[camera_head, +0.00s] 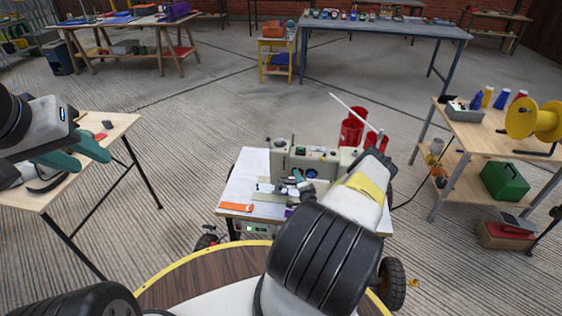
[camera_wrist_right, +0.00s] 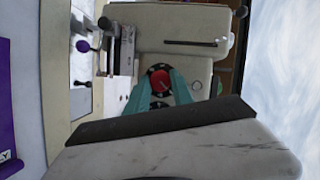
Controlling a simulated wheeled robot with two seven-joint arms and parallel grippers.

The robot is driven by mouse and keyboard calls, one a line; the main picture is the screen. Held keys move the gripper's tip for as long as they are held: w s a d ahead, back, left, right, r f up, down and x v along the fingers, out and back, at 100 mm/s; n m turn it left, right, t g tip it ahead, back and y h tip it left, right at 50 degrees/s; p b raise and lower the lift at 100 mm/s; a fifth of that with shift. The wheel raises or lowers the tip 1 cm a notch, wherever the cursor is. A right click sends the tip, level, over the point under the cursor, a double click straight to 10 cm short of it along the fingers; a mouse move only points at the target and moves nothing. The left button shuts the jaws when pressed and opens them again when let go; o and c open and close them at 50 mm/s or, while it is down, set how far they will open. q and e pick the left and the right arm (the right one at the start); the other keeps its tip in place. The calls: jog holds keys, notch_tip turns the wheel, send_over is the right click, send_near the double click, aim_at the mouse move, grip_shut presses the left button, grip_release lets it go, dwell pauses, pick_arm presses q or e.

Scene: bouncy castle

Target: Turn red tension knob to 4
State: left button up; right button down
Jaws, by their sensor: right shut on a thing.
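The red tension knob (camera_wrist_right: 160,81) sits on the pale face of the sewing machine (camera_wrist_right: 147,18), with a dark dial around it. The dial's numbers are too small to read. My right gripper (camera_wrist_right: 161,86) has its two teal fingers on either side of the knob and is shut on it. In the head view the sewing machine (camera_head: 311,163) stands on a small white table (camera_head: 248,175); my right arm hides the knob there. My left gripper (camera_head: 78,155) is at the far left over a wooden table, its teal fingers apart and empty.
An orange tool (camera_head: 236,207) lies on the white table's front edge. Red thread spools (camera_head: 352,128) stand behind the machine. A wooden table (camera_head: 115,125) is at left, and a shelf with a yellow reel (camera_head: 535,120) at right.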

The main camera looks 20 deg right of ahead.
dwell(0.5)
jog(key=c, duration=1.1)
grip_release()
jog(key=shift+s, duration=0.15)
jog(key=v, duration=0.7)
jog(key=shift+s, duration=0.3)
